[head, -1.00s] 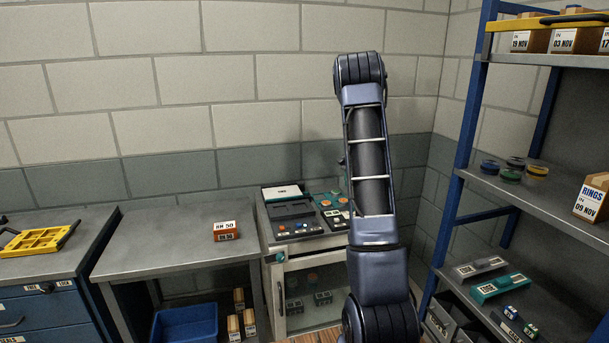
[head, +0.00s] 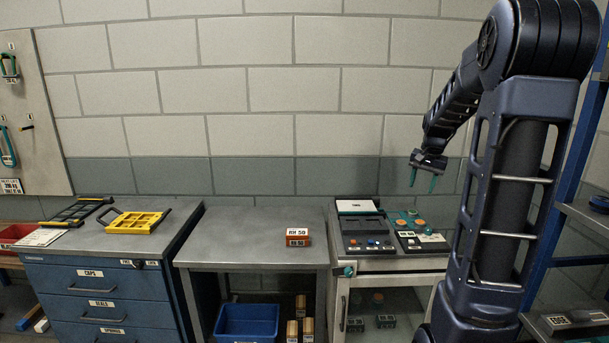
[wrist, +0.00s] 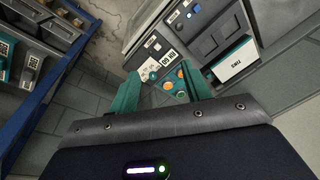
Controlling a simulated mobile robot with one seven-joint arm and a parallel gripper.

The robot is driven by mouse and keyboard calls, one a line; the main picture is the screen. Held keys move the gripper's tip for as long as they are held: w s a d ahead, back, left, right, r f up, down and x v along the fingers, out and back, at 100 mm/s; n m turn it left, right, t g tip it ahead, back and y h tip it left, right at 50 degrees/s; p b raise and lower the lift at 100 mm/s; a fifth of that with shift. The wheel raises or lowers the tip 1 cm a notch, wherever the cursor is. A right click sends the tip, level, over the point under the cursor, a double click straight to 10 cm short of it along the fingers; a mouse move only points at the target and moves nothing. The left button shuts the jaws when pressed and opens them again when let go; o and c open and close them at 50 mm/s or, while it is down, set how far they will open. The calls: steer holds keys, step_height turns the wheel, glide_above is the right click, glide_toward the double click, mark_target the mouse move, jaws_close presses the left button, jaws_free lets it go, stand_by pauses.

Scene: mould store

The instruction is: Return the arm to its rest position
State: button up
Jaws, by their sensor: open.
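My dark blue arm rises at the right of the head view, with its forearm bent over to the left. My gripper (head: 425,178) hangs at its end, above the devices on the glass-doored cabinet and in front of the wall. Its two teal fingers point down, apart, with nothing between them. In the wrist view my gripper (wrist: 172,88) shows both teal fingers spread, with the device top below them.
A grey device (head: 368,236) and a teal unit with orange discs (head: 408,222) stand on the cabinet (head: 400,265). An orange-brown block (head: 298,238) sits on the grey table (head: 240,250). Blue shelving (head: 570,190) stands close at the right. A yellow frame (head: 136,221) lies on the left drawer unit.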

steer(key=s+a+r+n+t, duration=0.1)
steer(key=s+a+n, duration=0.2)
steer(key=s, duration=1)
steer(key=s+a+n+t, duration=0.1)
steer(key=s+a+n, duration=0.2)
steer(key=s+a, duration=0.5)
steer(key=s, duration=0.6)
steer(key=shift+s+a+r+t, duration=0.2)
steer(key=shift+s+r+t, duration=0.1)
steer(key=shift+r, duration=0.1)
steer(key=shift+c, duration=0.2)
